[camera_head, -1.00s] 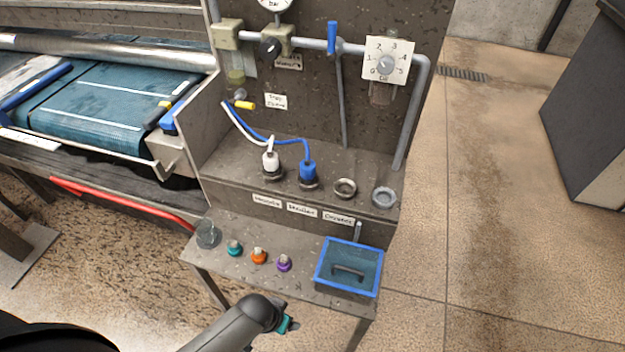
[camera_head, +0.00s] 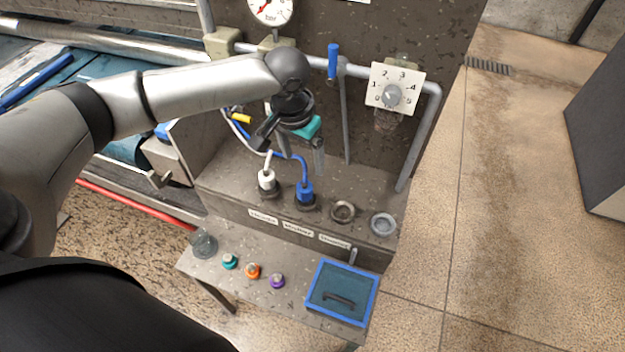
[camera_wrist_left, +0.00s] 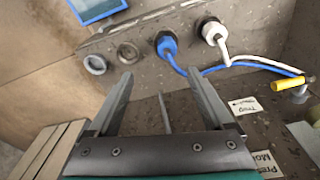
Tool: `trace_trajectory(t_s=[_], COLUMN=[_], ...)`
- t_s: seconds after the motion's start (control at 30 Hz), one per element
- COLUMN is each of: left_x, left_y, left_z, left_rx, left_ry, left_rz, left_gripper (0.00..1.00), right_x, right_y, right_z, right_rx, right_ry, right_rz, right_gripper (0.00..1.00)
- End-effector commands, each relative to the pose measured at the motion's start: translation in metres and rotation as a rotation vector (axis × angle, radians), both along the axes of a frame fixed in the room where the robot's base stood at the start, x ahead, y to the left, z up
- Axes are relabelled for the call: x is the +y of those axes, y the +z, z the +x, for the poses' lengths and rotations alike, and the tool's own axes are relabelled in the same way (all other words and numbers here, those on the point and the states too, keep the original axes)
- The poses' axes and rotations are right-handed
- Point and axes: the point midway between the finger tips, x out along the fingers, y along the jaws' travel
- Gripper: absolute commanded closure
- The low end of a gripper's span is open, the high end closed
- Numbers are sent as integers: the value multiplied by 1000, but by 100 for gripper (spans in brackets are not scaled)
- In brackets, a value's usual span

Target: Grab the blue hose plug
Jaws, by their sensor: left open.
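The blue hose plug (camera_head: 305,193) stands upright in a socket on the grey ledge, with a blue hose rising from its top. In the left wrist view the blue plug (camera_wrist_left: 166,45) is beyond the fingertips, a little right of the gap's middle. My left gripper (camera_head: 291,152) is above the ledge, above the plug and apart from it. In the left wrist view my left gripper (camera_wrist_left: 160,90) is open with nothing between its fingers. My right gripper is not in view.
A white hose plug (camera_head: 267,181) stands just left of the blue one. Two empty sockets, one brown (camera_head: 342,211) and one grey (camera_head: 383,224), are to the right. A pipe with a blue lever (camera_head: 332,61) and a dial plate (camera_head: 395,88) are behind. A blue-rimmed tray (camera_head: 341,293) stands below.

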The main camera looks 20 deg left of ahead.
Motion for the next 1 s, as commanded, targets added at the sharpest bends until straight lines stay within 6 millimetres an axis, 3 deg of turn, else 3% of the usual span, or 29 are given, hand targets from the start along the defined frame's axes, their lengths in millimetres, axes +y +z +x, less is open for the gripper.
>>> trace_trajectory(t_s=[0.17,0.6,0.87,1.0], left_x=[9,8,8,9], left_y=[2,-80,-97,-115], left_z=[0,10,12,16], left_rx=[16,14,13,13], left_ry=[28,27,26,26], left_rz=[12,12,12,12], left_gripper=[15,15,15,15], right_x=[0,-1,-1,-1], right_y=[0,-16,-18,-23], right_z=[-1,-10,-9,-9], right_rx=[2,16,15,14], right_ry=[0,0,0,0], right_rz=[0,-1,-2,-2], right_gripper=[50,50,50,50])
